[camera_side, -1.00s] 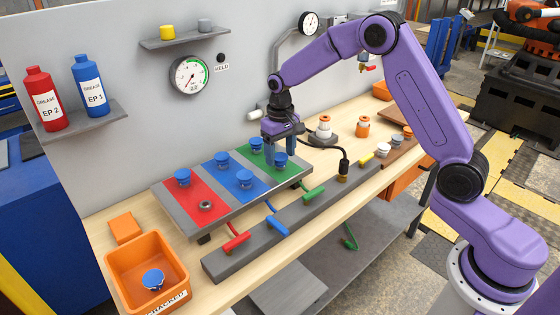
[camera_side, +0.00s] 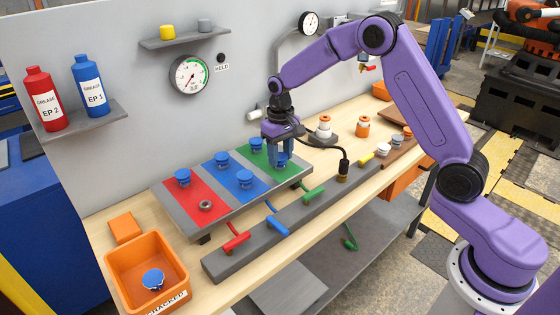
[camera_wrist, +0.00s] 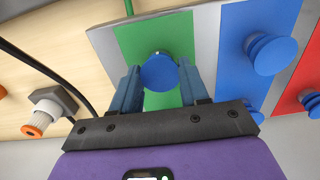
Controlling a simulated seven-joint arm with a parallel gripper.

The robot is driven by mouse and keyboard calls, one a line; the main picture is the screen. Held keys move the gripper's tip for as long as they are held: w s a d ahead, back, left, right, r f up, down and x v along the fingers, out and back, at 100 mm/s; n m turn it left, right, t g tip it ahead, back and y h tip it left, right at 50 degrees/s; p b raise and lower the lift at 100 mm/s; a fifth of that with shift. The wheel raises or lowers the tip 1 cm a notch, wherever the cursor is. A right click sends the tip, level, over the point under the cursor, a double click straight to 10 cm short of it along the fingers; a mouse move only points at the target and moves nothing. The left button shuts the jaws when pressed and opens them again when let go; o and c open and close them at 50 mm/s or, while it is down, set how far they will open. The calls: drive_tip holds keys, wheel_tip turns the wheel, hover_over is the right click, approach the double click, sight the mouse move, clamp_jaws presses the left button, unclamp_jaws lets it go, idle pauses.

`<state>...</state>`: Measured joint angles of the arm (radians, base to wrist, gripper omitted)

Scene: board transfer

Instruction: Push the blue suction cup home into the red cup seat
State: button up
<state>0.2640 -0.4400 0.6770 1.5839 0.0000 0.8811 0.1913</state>
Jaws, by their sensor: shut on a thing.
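My gripper (camera_side: 281,155) is shut on a blue suction cup (camera_wrist: 159,72) at the near end of the green strip (camera_wrist: 130,43). The cup sits between the two blue fingers, seen from above in the wrist view. I cannot tell whether it still rests on its seat. The red strip (camera_side: 190,194) lies at the left of the board. A bare grey ring, the empty red seat (camera_side: 205,206), shows at its near end, and another blue cup (camera_side: 183,178) stands at its far end.
Blue cups stand on the blue strip (camera_side: 244,179) and the far green strip (camera_side: 256,145). A grey rail with red (camera_side: 236,240), blue and green levers runs in front of the board. An orange bin (camera_side: 148,268) at front left holds a blue-topped cup.

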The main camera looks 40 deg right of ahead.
sight(280, 157)
drive_tip(key=shift+r, duration=1.2)
drive_tip(key=shift+r, duration=2.2)
drive_tip(key=a, duration=0.4)
drive_tip(key=w+a, duration=0.1)
drive_tip(key=a, duration=0.6)
drive_tip(key=shift+w+a+r, duration=0.3)
drive_tip(key=s+a, duration=0.1)
drive_tip(key=a, duration=1.1)
drive_tip(key=shift+s+a+r, duration=0.2)
drive_tip(key=shift+s+r, duration=0.1)
drive_tip(key=shift+r, duration=0.05)
drive_tip(key=shift+f, duration=2.9)
drive_tip(key=shift+f, duration=1.15)
